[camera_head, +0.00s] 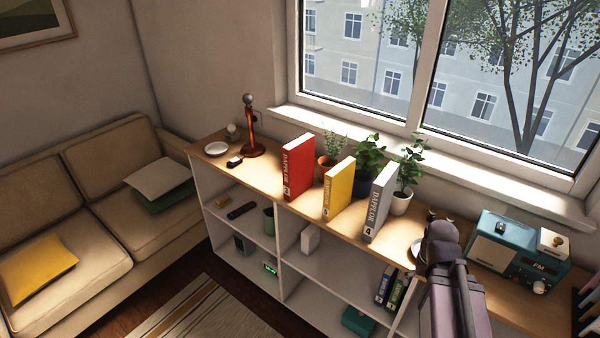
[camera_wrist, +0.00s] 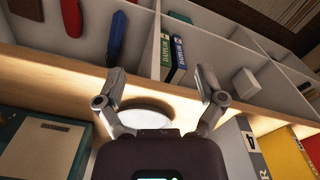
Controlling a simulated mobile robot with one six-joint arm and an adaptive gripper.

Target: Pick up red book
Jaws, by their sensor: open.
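The red book (camera_head: 298,167) stands upright on the wooden top of the low shelf unit, left of a yellow book (camera_head: 338,188) and a grey-white book (camera_head: 380,202). In the wrist view, a red edge at the far right, seemingly the red book (camera_wrist: 313,138), is cut off by the frame, beside the yellow book (camera_wrist: 284,153). My gripper (camera_wrist: 162,76) is open and empty, its fingers spread above the shelf top near a white plate (camera_wrist: 147,116). In the head view it is at the right, past the grey-white book and well apart from the red book.
Potted plants (camera_head: 368,158) stand close behind the books, by the window. A brown lamp-like stand (camera_head: 251,128) and a white dish (camera_head: 216,149) are on the left end. A teal radio (camera_head: 517,250) stands at the right. A sofa (camera_head: 85,210) is at the left.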

